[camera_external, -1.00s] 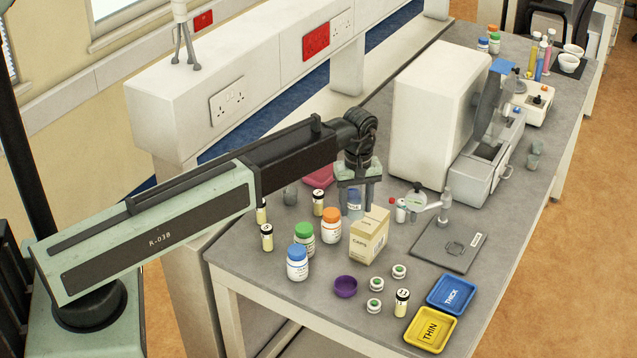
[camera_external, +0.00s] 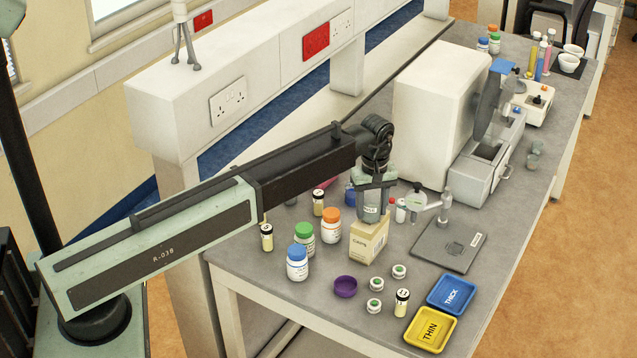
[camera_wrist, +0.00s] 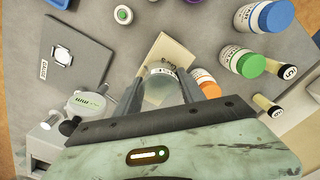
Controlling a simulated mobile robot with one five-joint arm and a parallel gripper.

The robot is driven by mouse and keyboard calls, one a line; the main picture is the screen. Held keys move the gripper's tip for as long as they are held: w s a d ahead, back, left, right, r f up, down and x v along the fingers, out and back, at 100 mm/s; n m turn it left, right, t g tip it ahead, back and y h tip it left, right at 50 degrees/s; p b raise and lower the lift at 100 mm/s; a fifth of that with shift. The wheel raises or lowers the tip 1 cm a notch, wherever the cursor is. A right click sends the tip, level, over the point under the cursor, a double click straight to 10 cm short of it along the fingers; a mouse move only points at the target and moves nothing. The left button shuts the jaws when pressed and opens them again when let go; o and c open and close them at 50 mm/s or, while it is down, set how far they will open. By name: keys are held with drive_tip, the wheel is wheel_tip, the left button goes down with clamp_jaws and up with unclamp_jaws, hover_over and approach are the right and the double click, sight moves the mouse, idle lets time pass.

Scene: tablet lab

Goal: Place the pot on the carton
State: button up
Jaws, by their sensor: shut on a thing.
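The pot (camera_external: 370,209) is a small grey, clear-looking pot with a white label. My gripper (camera_external: 371,189) is shut on it and holds it upright. The cream carton (camera_external: 368,243) marked CAPS stands on the bench right under the pot. The pot's base overlaps the carton's top in the external view; I cannot tell whether they touch. In the wrist view the pot (camera_wrist: 159,87) sits between my fingers, and part of the carton (camera_wrist: 172,52) shows beyond it.
Bottles with blue (camera_external: 297,263), green (camera_external: 304,236) and orange (camera_external: 331,226) lids stand left of the carton. A purple bowl (camera_external: 345,287) is in front. Yellow (camera_external: 431,330) and blue (camera_external: 452,295) trays lie at the front right.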

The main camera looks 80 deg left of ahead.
drive_tip(key=o, duration=1.4)
drive_tip(key=shift+f, duration=0.1)
wheel_tip(320, 180, up, 12)
drive_tip(key=p, duration=1.2)
drive_tip(key=s+d+m, duration=0.5)
drive_tip(key=d+m, duration=0.1)
drive_tip(key=d, duration=0.5)
drive_tip(key=s+d+m, duration=0.5)
drive_tip(key=d+m, duration=0.1)
drive_tip(key=d, duration=0.5)
drive_tip(key=s+d+m, duration=0.6)
drive_tip(key=d, duration=0.6)
drive_tip(key=shift+d, duration=0.1)
